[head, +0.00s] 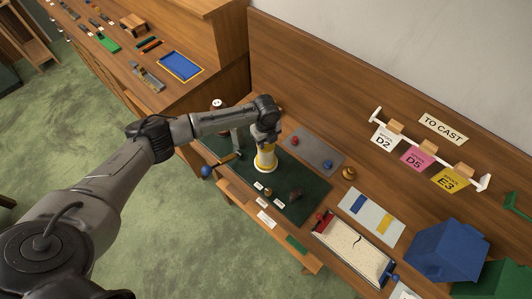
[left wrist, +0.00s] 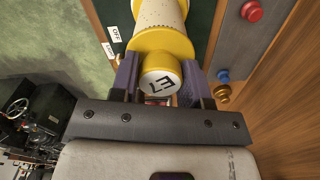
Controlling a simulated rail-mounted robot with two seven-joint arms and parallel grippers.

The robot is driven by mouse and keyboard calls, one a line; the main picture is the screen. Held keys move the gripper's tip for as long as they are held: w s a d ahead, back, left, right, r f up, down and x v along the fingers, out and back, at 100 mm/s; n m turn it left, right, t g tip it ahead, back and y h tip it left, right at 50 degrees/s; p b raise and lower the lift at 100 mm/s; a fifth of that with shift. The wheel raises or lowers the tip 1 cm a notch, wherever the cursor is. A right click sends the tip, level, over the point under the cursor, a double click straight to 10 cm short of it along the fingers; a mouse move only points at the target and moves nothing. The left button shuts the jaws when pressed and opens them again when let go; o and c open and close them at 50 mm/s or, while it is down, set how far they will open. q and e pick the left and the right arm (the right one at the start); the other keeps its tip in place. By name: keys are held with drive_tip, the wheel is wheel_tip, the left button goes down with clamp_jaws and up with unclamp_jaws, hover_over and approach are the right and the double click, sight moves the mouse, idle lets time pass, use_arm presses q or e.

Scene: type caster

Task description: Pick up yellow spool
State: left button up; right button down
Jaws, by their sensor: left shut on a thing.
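The yellow spool (head: 265,161) is a white cylinder with yellow ends, standing over the dark green mat (head: 308,195) on the bench in the head view. In the left wrist view the yellow spool (left wrist: 161,43) has a white top face marked E3. My left gripper (head: 264,143) is above it, and its two fingers (left wrist: 160,88) are shut on its top end, one on each side. I cannot tell whether its lower end touches the mat. My right gripper is in neither view.
A grey panel (head: 325,161) with a red and a blue knob lies behind the mat. A brass knob (head: 348,173) stands right of it. A blue-ended lever (head: 207,171) is at the left.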

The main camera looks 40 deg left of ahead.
use_arm(q)
clamp_jaws()
drive_tip(key=shift+r, duration=0.1)
